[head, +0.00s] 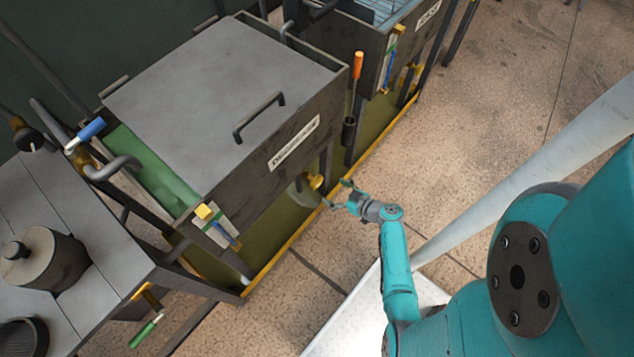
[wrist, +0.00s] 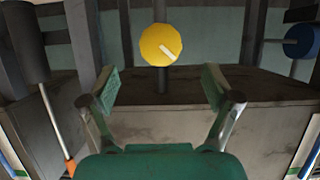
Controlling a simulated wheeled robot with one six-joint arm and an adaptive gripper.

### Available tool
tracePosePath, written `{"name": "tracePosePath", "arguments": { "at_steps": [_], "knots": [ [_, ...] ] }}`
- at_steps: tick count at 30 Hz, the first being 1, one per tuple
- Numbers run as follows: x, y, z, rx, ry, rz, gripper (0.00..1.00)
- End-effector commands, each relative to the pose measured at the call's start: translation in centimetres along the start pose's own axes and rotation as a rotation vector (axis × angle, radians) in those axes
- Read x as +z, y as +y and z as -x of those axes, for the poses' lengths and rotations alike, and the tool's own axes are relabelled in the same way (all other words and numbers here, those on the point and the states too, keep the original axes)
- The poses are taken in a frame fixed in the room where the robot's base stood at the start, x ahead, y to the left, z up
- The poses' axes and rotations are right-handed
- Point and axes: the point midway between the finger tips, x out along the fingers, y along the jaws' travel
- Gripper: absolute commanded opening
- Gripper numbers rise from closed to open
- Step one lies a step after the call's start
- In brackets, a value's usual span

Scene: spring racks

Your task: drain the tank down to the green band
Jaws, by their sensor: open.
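The grey tank (head: 295,125) has a lid with a handle and a label on its front. Green liquid or a green inner surface (head: 150,170) shows at its uncovered left end. A gauge (head: 217,228) with a yellow cap, green part and blue strip is on its front left; the level cannot be read exactly. A round yellow knob (head: 316,181) sits low at the tank's front; it shows face-on with a pale mark in the wrist view (wrist: 161,45). My gripper (head: 336,193) is open and empty just in front of the knob, apart from it.
A second tank (head: 372,38) with its own gauge (head: 390,62) stands behind. An orange-handled tool (head: 357,72) stands in a dark holder near the tank corner. A yellow-edged tray (head: 275,262) lies under the tanks. A bench (head: 95,290) with a lidded pot is left.

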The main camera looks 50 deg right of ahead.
Motion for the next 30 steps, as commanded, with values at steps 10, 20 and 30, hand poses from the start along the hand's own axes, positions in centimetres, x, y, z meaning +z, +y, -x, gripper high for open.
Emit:
{"name": "tracePosePath", "arguments": {
  "at_steps": [10, 20, 30],
  "knots": [
    [-0.1, -0.1, -5.7, -0.004, 0.000, 0.000, 0.88],
    [0.0, 0.0, -8.7, 0.000, 0.000, -0.003, 0.88],
    [0.0, -0.1, -8.9, 0.001, 0.000, -0.004, 0.83]
  ]
}}
